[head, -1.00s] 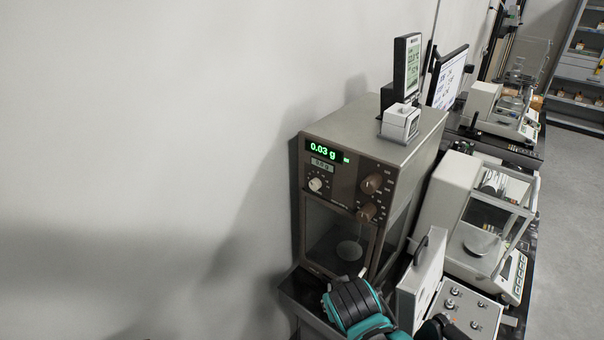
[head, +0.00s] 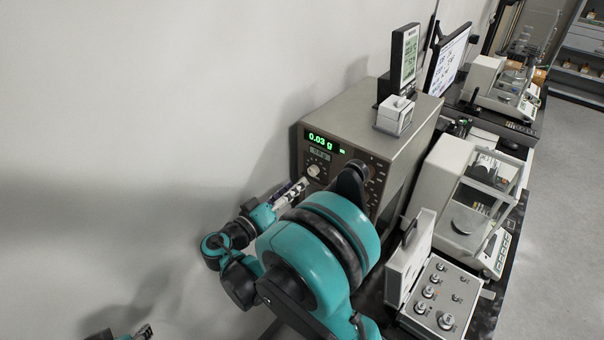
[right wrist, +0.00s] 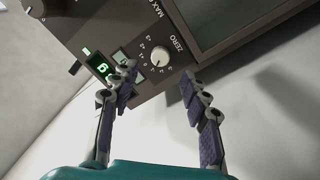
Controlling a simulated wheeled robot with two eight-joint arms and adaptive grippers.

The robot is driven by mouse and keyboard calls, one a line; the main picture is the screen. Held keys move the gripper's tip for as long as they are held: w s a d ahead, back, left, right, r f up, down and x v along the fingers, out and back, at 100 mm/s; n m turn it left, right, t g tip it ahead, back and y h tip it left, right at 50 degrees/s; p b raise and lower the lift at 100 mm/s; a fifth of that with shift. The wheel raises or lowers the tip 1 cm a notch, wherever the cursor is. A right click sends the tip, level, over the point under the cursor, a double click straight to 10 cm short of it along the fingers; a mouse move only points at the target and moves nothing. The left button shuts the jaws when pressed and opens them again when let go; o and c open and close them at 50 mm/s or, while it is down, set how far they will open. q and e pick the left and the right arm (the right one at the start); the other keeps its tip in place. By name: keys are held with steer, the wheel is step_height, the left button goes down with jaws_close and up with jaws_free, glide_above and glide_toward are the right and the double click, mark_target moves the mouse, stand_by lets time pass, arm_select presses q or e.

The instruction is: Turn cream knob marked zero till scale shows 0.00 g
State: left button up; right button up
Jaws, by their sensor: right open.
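The cream zero knob (head: 313,170) is on the brown front panel of the scale (head: 345,155), below the green display (head: 323,140), which reads 0.03 g. In the right wrist view the round knob (right wrist: 160,56) sits beside the word ZERO and a ring of numbers. My right gripper (head: 303,184) is close to the knob; in its wrist view the open fingers (right wrist: 158,77) point at the panel, with the knob between and slightly beyond the tips. Contact cannot be told. My left gripper (head: 146,330) shows only partly at the bottom left edge.
My right arm covers the scale's lower front and part of its brown knobs. A small white box (head: 394,116) and a grey display stand on top of the scale. A plain wall is left.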

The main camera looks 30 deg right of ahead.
mark_target(311, 172)
steer(key=x, duration=0.6)
steer(key=shift+d, duration=0.1)
jaws_close()
